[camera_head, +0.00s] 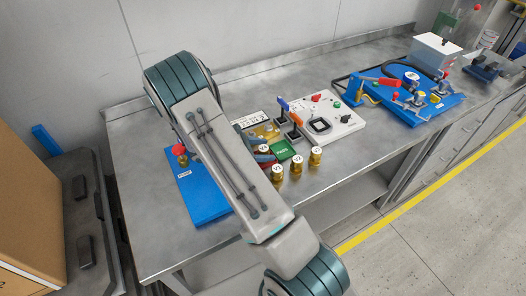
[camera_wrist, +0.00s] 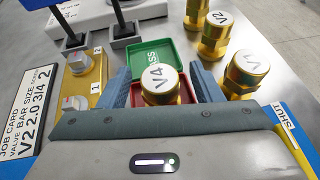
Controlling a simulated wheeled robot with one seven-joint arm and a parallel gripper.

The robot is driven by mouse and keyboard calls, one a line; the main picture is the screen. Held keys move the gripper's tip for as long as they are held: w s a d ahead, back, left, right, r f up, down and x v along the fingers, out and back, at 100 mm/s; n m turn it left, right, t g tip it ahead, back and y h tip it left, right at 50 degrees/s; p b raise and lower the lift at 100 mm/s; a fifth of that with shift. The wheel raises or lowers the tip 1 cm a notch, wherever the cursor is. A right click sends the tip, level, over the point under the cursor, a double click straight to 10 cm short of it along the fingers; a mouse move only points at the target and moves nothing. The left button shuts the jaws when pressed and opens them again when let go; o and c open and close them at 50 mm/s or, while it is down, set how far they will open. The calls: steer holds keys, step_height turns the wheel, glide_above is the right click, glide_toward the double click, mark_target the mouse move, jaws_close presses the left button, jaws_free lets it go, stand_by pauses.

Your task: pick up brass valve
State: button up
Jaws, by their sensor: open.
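A brass valve with a white cap marked V4 (camera_wrist: 161,86) stands in a red tray (camera_wrist: 188,100) in the wrist view. My gripper (camera_wrist: 160,78) is open, with one blue-grey finger on each side of that valve; I cannot tell whether they touch it. More brass valves stand to the right: V1 (camera_wrist: 247,72), V2 (camera_wrist: 213,38) and one cut off at the top edge (camera_wrist: 197,12). In the head view three valves stand in a row: a near one (camera_head: 277,172), a middle one (camera_head: 297,164) and a far one (camera_head: 315,156).
A green PASS tray (camera_wrist: 142,56) adjoins the red tray. In the head view, a white control panel (camera_head: 332,116), a blue pump station (camera_head: 425,108) and a blue plate (camera_head: 196,192) occupy the steel bench (camera_head: 350,165).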

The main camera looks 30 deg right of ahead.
steer(key=shift+d, duration=0.1)
steer(key=shift+c, duration=0.3)
steer(key=c, duration=1.2)
steer(key=shift+o, duration=0.2)
